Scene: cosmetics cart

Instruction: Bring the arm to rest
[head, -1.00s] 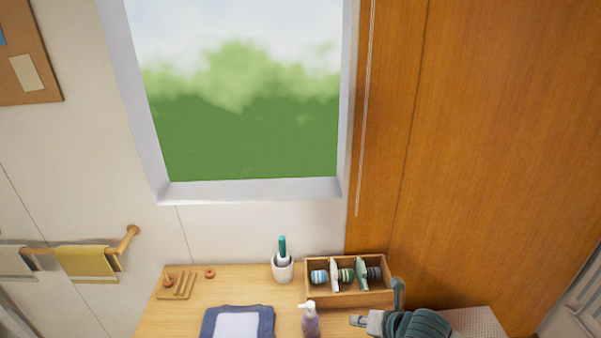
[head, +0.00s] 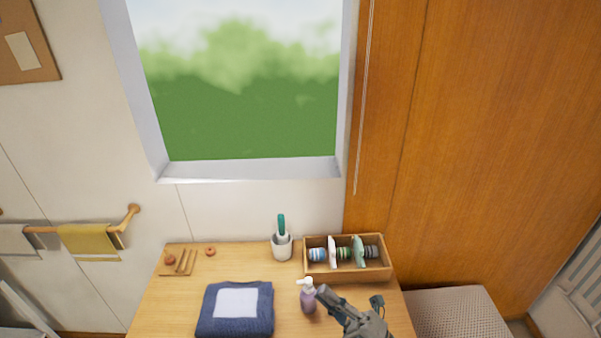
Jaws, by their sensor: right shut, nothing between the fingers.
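My right gripper (head: 350,300) is at the bottom of the head view, over the front right part of the wooden table (head: 170,308). It is shut with nothing in it. Its fingers are just right of a purple pump bottle (head: 308,297) with a white top, which stands upright. I cannot tell whether they touch it. My left gripper is not in view.
A wooden box (head: 348,273) with several rolls and bottles stands at the back right. A white cup (head: 282,247) holds a green-handled item. A folded blue towel (head: 210,309) lies left of the bottle. A small wooden tray (head: 165,262) is back left. A grey woven surface (head: 456,312) is at right.

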